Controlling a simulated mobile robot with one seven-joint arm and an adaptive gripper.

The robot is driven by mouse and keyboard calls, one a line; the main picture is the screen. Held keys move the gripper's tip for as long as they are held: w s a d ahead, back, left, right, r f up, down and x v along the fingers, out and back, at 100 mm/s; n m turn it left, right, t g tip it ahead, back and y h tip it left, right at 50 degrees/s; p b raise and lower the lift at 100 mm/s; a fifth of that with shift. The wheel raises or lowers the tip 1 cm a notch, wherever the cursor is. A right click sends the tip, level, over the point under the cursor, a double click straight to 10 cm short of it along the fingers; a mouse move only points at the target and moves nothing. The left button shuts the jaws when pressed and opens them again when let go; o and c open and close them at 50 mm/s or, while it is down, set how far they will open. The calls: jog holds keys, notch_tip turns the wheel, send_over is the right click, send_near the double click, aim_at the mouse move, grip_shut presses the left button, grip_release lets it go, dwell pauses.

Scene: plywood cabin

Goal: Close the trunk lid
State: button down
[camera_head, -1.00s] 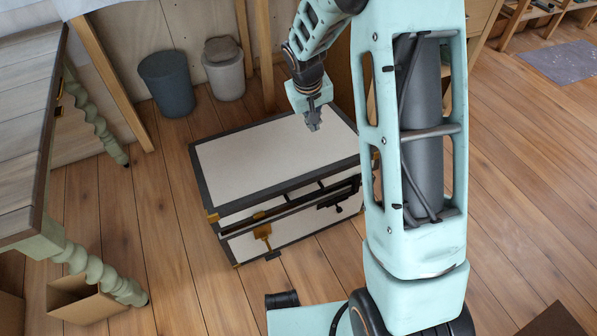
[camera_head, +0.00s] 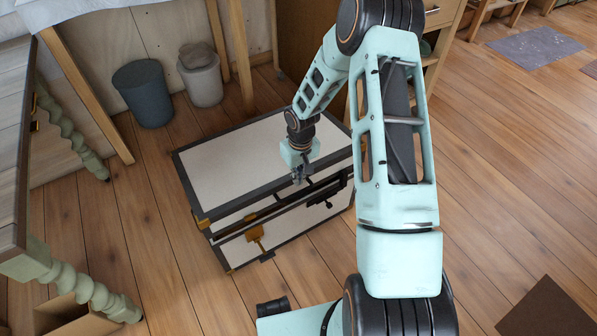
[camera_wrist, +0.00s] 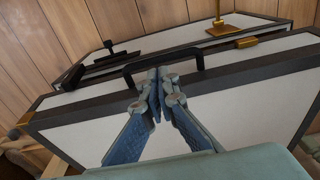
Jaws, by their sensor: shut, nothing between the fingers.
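The trunk (camera_head: 255,155) stands on the floor, with white panels and dark edges. Its lid lies low over the body; a thin dark line runs along the front between them, and I cannot tell whether it is fully shut. My gripper (camera_head: 298,180) is shut and empty at the lid's front edge. In the wrist view, the lid's white top (camera_wrist: 255,100) is below, and my fingertips (camera_wrist: 158,75) are close beside a black handle (camera_wrist: 190,50) at the front edge; contact is unclear. A gold latch (camera_head: 257,236) and a black fitting (camera_head: 325,195) are on the front.
A dark bin (camera_head: 143,95) and a grey lidded bin (camera_head: 201,80) stand behind the trunk. A table with turned green legs (camera_head: 60,120) is at the left, with a cardboard box (camera_head: 62,312) below.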

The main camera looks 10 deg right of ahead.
jog(key=f, duration=0.3)
jog(key=f+b, duration=0.1)
jog(key=f, duration=0.1)
jog(key=shift+w+f, duration=0.2)
jog(key=shift+f, duration=0.2)
notch_tip(320, 180, down, 6)
jog(key=s+b, duration=0.2)
jog(key=b, duration=0.2)
jog(key=shift+d+f, duration=0.25)
jog(key=shift+f, duration=0.1)
jog(key=p, duration=0.5)
send_near(297, 193)
jog(key=s, duration=0.1)
jog(key=s+d+r, duration=0.1)
jog(key=s, duration=0.1)
jog(key=shift+s+d+r, duration=0.1)
jog(key=shift+s+d, duration=0.05)
jog(key=shift+s, duration=0.05)
